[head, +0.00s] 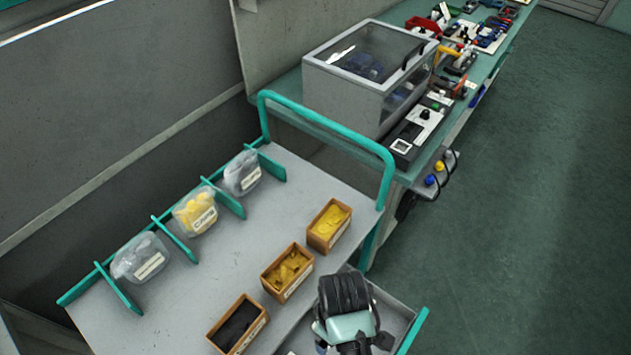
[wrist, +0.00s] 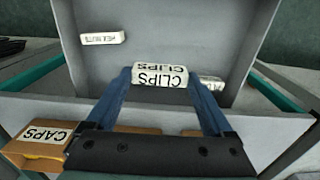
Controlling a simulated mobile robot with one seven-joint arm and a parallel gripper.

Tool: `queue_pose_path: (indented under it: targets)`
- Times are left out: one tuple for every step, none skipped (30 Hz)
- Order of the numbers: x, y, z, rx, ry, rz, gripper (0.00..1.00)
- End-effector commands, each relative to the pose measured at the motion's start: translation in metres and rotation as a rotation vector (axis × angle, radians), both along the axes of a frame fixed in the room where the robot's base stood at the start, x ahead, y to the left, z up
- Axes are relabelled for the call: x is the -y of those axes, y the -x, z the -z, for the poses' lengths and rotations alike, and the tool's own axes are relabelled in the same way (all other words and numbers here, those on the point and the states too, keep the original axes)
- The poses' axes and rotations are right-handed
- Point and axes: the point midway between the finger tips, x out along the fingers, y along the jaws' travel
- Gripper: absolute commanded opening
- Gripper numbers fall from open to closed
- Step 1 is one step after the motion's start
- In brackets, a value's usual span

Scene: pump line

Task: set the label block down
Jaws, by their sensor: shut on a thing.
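In the tray, a white block marked HEX NUTS (wrist: 103,38) lies to the left, and another pale block (wrist: 211,84) shows partly behind the right finger. In the head view my arm covers much of the tray (head: 388,297), and the held block is hidden.
Three open wooden boxes stand on the cart: one with yellow parts (head: 328,222), one with brownish-yellow parts (head: 287,268) and a dark one (head: 237,325). A lidded case (head: 365,75) stands on the bench behind.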

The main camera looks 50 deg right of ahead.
Motion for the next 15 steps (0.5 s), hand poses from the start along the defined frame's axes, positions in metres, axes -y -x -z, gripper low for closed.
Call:
queue_pose_path:
  targets:
    - [-0.001, 0.002, 0.011, -0.004, -0.004, -0.001, 0.34]
    - [-0.001, 0.001, 0.017, -0.004, -0.004, -0.001, 0.34]
    - [-0.001, 0.001, 0.024, -0.004, -0.004, -0.001, 0.34]
    - [-0.001, 0.001, 0.029, -0.003, -0.003, -0.001, 0.34]
    - [-0.001, 0.001, 0.033, -0.003, -0.003, -0.001, 0.34]
    - [-0.001, 0.000, 0.037, -0.002, -0.002, -0.001, 0.34]
    - [-0.001, 0.000, 0.040, -0.002, -0.002, -0.001, 0.34]
    - [-0.001, 0.000, 0.042, -0.001, -0.002, -0.001, 0.34]
    - [-0.001, 0.000, 0.045, -0.001, -0.002, 0.000, 0.34]
    - [-0.001, 0.000, 0.049, -0.001, -0.002, 0.000, 0.34]
    - [-0.001, 0.000, 0.053, -0.002, -0.002, 0.000, 0.34]
    - [-0.001, 0.000, 0.059, -0.002, -0.003, 0.000, 0.34]
    - [-0.001, 0.001, 0.064, -0.003, -0.003, 0.000, 0.34]
    - [-0.001, 0.000, 0.069, -0.002, -0.003, 0.000, 0.34]
    - [-0.001, 0.000, 0.074, -0.002, -0.003, 0.000, 0.34]
